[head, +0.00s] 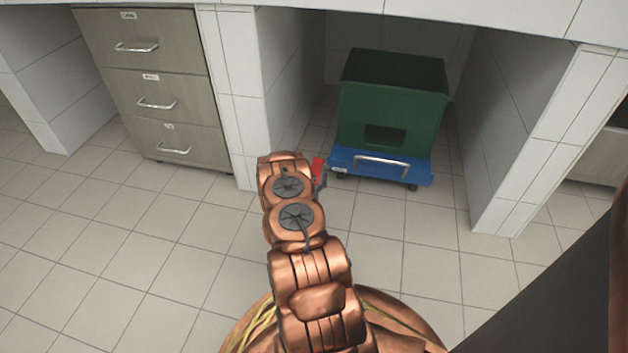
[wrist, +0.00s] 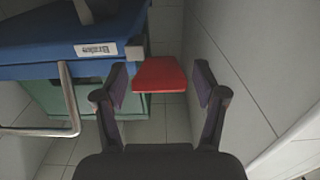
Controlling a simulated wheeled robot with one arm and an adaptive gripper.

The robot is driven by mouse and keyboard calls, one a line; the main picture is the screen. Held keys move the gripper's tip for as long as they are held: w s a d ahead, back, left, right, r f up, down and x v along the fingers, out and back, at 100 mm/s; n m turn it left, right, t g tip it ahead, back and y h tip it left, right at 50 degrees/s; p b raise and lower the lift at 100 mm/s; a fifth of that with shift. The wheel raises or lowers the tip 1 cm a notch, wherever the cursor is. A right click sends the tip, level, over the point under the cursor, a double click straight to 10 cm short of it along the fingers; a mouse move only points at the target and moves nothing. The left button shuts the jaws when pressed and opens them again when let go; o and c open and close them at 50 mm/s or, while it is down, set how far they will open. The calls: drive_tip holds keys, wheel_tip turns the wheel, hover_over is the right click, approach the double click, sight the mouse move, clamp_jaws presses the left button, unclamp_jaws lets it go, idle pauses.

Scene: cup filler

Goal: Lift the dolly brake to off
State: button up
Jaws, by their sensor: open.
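The red brake lever (wrist: 159,75) is a flat paddle at the corner of the blue dolly (wrist: 60,45). In the wrist view it lies between the two spread fingers of my gripper (wrist: 160,80), with a gap visible on each side. My gripper is open and holds nothing. A white brake label (wrist: 97,49) is on the dolly's front edge. In the head view the red lever (head: 318,167) shows just right of my arm, at the left front corner of the dolly (head: 345,162). My gripper is mostly hidden there behind my arm.
A green bin (head: 395,105) stands on the dolly, inside a tiled bay. A metal handle (head: 382,162) is on the dolly's front. The bay's left wall (wrist: 235,70) is close beside my right finger in the wrist view. A drawer cabinet (head: 155,85) stands left.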

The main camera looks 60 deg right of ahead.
drive_tip(key=shift+d, duration=0.1)
clamp_jaws()
idle(0.7)
